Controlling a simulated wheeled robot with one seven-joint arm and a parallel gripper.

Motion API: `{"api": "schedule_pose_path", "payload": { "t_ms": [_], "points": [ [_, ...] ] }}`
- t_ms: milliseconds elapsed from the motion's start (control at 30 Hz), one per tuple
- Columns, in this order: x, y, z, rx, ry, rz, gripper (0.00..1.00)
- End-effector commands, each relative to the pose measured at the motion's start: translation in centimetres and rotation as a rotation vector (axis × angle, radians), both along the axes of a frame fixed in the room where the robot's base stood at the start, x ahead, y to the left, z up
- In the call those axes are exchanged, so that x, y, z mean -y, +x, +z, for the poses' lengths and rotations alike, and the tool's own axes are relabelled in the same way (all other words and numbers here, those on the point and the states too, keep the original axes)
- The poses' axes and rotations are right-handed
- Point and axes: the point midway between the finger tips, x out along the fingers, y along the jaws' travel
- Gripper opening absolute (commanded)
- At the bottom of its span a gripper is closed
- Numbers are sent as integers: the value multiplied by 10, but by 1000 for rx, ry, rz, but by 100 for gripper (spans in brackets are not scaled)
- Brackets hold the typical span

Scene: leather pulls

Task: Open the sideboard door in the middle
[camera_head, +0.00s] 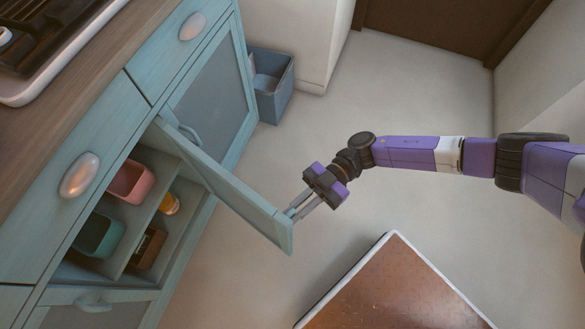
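The teal sideboard (60,150) stands at the left. Its middle door (225,190) is swung wide open and sticks out into the room, its free end at lower right. Shelves inside show a pink bin (131,182), a green bin (97,236), a brown box (149,247) and a small orange item (170,204). My gripper (293,212) is at the outer side of the door, near its free end. Its two fingers look apart with nothing between them; I cannot tell whether the tips touch the door. The door's outer face and pull are hidden.
A closed door (212,100) is beyond the open one, with another (95,305) at the near end. A blue-grey bin (272,90) stands on the floor past the sideboard. A brown, white-edged surface (395,290) is at the bottom. The floor around my arm is clear.

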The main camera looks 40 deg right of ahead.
Motion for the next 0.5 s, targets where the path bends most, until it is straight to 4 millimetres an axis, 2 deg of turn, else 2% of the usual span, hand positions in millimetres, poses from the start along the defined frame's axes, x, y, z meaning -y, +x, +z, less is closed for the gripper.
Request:
{"api": "schedule_pose_path", "payload": {
  "t_ms": [33, 67, 100, 367, 500],
  "points": [
    [0, 3, 1, 0, 1, -9, 0],
    [0, 3, 1, 1, 1, -10, 17],
    [0, 3, 1, 1, 0, -9, 20],
    [0, 2, 0, 1, 0, -5, 20],
    [10, 2, -1, 0, -4, -5, 20]
  ]
}}
